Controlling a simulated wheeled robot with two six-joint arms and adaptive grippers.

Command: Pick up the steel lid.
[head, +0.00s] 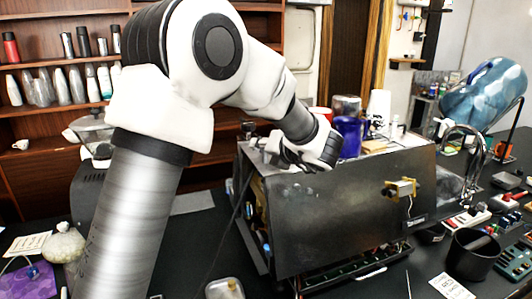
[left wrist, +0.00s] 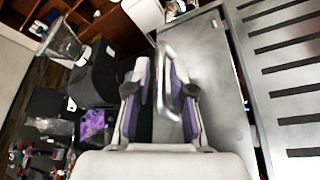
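The steel lid (left wrist: 208,75) shows in the left wrist view as a flat grey metal panel with a raised loop handle (left wrist: 165,65). My left gripper (left wrist: 160,105) is open, with its purple-padded fingers apart. The handle reaches into the gap between them, nearer the right-hand finger; I cannot tell whether it touches. In the head view my left gripper (head: 266,148) is at the top left of the dark brewer (head: 340,215), and the arm and gripper hide most of the lid there. My right gripper is in neither view.
A slotted metal grate (left wrist: 285,80) lies beside the lid. A blue jar (head: 347,138) and cups stand on the brewer's top. A black cup (head: 472,255) and tools crowd the right of the counter. A grinder (head: 92,130) stands behind my left arm.

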